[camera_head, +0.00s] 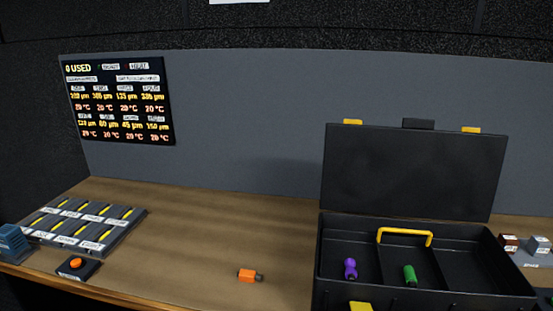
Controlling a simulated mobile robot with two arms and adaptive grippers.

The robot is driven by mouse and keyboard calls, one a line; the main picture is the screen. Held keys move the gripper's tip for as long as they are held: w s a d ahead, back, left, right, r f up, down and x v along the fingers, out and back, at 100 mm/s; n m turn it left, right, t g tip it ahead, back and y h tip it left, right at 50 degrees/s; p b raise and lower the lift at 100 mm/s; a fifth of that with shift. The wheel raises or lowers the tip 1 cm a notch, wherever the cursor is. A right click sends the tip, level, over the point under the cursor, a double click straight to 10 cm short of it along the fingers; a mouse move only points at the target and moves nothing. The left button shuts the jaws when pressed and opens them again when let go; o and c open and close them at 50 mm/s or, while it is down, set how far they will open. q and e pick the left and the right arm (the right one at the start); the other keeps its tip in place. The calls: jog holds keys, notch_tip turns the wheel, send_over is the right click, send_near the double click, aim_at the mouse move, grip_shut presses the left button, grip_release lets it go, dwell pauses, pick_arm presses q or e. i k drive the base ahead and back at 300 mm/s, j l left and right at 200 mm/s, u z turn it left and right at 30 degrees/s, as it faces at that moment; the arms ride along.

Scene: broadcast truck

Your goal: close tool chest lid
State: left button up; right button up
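A black tool chest (432,297) stands on the right of the wooden table. Its black lid (413,172) is raised nearly upright behind the box, with two yellow latches and a dark block along its top edge. A yellow handle (404,233) shows inside the box near the back. A purple item (350,268) and a green item (410,275) lie in the box in separate compartments. A yellow latch piece (360,306) shows at the front edge, cut by the picture's bottom. Neither of my grippers shows in the head view.
An orange-and-black item (250,275) lies on the table left of the chest. A panel with yellow-marked slots (84,222), an orange-button box (78,268) and a blue block (12,242) sit at the left. Small blocks (538,245) sit right of the chest. The table's middle is mostly clear.

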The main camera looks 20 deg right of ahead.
aim_at(415, 171)
jog(key=z, duration=1.65)
